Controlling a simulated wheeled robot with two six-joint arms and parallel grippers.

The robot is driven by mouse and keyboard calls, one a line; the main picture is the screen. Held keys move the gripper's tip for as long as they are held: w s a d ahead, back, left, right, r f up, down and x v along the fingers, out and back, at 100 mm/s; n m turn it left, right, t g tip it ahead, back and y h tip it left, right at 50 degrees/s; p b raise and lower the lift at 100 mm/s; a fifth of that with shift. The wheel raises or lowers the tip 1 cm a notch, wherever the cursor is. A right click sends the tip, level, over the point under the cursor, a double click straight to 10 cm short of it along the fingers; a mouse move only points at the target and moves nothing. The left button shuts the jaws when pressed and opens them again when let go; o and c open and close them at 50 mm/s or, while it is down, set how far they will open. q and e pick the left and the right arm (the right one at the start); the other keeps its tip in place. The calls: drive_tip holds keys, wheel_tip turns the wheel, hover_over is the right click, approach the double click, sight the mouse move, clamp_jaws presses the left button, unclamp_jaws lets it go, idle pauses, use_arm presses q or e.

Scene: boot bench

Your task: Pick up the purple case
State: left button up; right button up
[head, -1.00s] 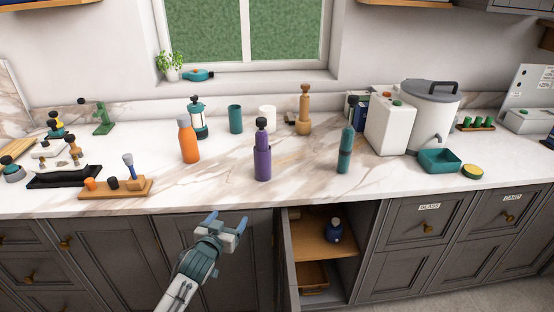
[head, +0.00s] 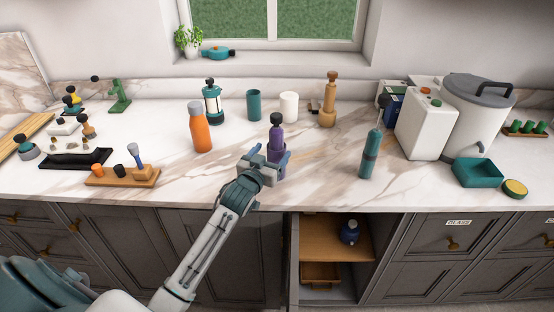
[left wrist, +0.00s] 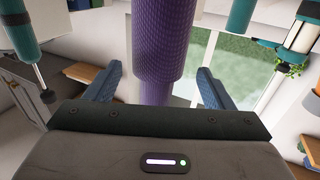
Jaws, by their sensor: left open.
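The purple case (head: 276,138), tall and slim with a dark knobbed top, stands upright on the marble counter. My left gripper (head: 269,156) is open at the case, its two blue fingers on either side of it as seen from the head, hiding part of its body. In the left wrist view the textured purple case (left wrist: 163,40) fills the middle between the open fingers (left wrist: 160,85), with a gap on each side. I cannot tell how deep it sits between them. My right gripper is not in view.
An orange bottle (head: 200,130) stands to the left and a teal pump-like cylinder (head: 370,155) to the right. A teal cup (head: 254,106), a white cup (head: 289,107) and a wooden mill (head: 328,105) stand behind. An open cabinet (head: 335,235) lies below the counter edge.

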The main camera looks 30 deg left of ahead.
use_arm(q)
drive_tip(key=w+p, duration=0.1)
drive_tip(key=w, duration=0.2)
drive_tip(key=w+p, duration=0.1)
drive_tip(key=shift+w+f+p, duration=0.3)
drive_tip(key=shift+w+p, duration=0.05)
drive_tip(key=shift+w, duration=0.35)
drive_tip(key=shift+w+f, duration=0.15)
drive_tip(key=c, duration=1.3)
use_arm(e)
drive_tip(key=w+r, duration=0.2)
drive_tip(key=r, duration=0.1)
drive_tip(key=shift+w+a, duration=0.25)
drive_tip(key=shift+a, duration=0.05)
